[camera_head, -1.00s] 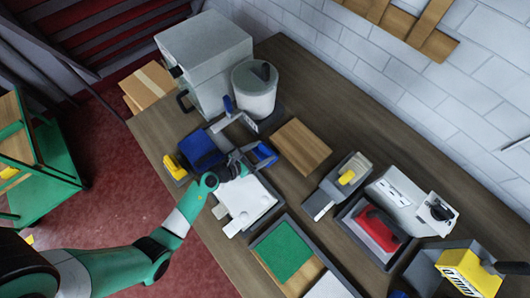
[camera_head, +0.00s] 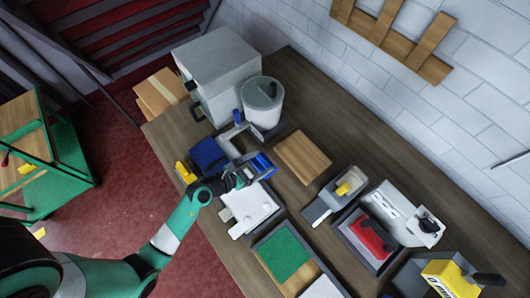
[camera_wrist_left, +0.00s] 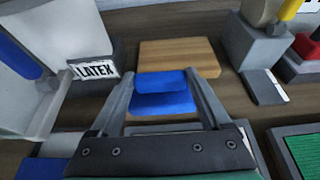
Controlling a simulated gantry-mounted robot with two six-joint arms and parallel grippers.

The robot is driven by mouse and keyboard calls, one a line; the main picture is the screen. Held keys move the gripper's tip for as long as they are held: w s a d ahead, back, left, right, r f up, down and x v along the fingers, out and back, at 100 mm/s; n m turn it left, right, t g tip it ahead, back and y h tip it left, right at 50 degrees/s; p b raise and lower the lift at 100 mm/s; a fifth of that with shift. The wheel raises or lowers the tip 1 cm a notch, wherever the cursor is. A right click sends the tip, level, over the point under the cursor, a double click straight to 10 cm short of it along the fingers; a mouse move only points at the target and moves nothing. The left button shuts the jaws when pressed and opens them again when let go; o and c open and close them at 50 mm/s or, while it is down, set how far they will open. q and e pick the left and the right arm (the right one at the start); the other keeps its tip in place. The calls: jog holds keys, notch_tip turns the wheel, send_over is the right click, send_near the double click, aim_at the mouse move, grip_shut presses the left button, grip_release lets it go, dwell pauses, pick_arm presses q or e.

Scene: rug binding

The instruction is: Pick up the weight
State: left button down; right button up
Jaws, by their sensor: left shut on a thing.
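The blue weight (camera_head: 262,163) is a small blue block near the middle of the bench in the head view. In the left wrist view the blue weight (camera_wrist_left: 160,92) sits between the two grey fingers. My left gripper (camera_head: 250,170) is shut on it, and its fingers (camera_wrist_left: 162,82) flank its sides. Whether the weight is clear of the surface below cannot be told. My right gripper is not in view.
A wooden board (camera_head: 303,157) lies just beyond the weight. A white plate (camera_head: 250,209) lies nearer. A grey canister (camera_head: 262,102) stands behind, and a block labelled LATEX (camera_wrist_left: 97,69) is close on the left. A green mat (camera_head: 284,255) lies nearer still.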

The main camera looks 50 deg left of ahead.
pick_arm(q)
jog(key=s+d+r+p, duration=0.1)
jog(key=s+d+r, duration=0.2)
jog(key=s, duration=0.5)
jog(key=shift+s+d+r+p, duration=0.15)
jog(key=shift+d+r+p, duration=0.2)
jog(key=shift+r, duration=0.4)
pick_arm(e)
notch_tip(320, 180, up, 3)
pick_arm(q)
jog(key=shift+f, duration=0.1)
